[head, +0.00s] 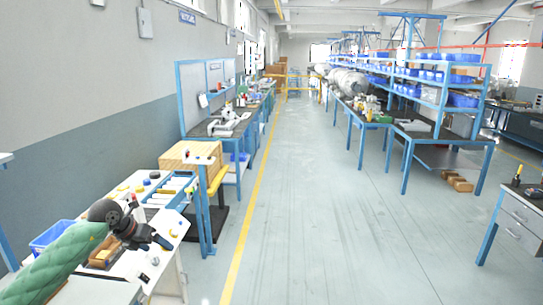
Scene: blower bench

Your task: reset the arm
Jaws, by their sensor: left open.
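My left arm comes in from the lower left, with a green quilted sleeve and a dark wrist. My left gripper (163,243) is black, open, and shows over the near white workbench (172,265). I see nothing between its fingers, though they are small in the picture. My right gripper is not in view.
A blue bin (52,237) and small parts sit on the near bench. Blue workbenches (440,141) and shelves with blue bins line the right. The middle aisle (300,200) is clear.

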